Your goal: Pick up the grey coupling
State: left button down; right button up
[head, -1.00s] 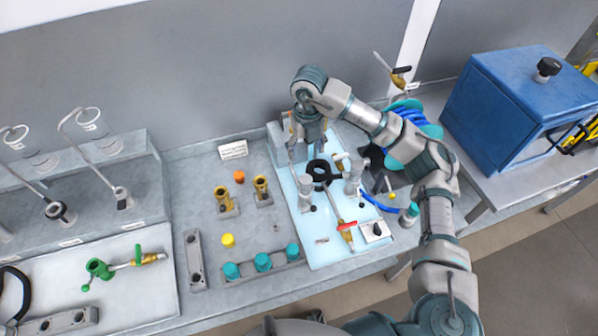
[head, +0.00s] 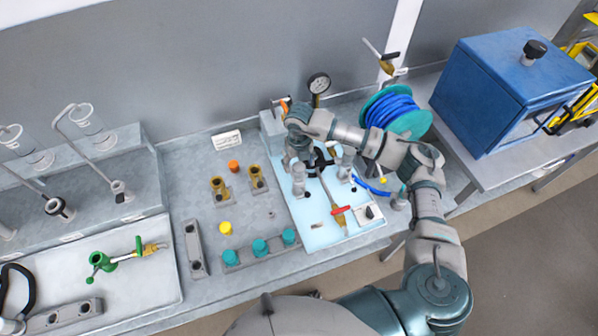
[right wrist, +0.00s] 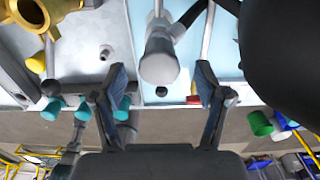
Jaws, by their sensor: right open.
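A grey cylindrical fitting (head: 299,181), which looks like the grey coupling, stands on the light blue board (head: 318,236). A similar grey fitting (head: 347,160) stands to its right. My right gripper (head: 300,163) is over the board, just behind the left fitting, and its fingers are partly hidden. In the right wrist view, my right gripper (right wrist: 161,88) is open, with its two fingers apart. A grey rounded fitting (right wrist: 159,62) shows between and beyond them; I cannot tell whether it touches either finger. My left gripper is not in view.
A red-handled valve (head: 340,212) lies on the board's front part. Brass fittings (head: 257,178) and teal caps (head: 260,247) stand left of the board. A blue hose reel (head: 397,110) and a pressure gauge (head: 318,84) are behind it.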

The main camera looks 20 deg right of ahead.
aim_at(299, 166)
notch_tip(299, 166, down, 2)
jog(key=shift+f, duration=0.25)
jog(key=shift+w+f, duration=0.1)
jog(key=shift+f, duration=0.25)
grip_shut()
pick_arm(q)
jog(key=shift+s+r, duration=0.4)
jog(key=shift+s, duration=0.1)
pick_arm(e)
jog(key=shift+r, duration=0.1)
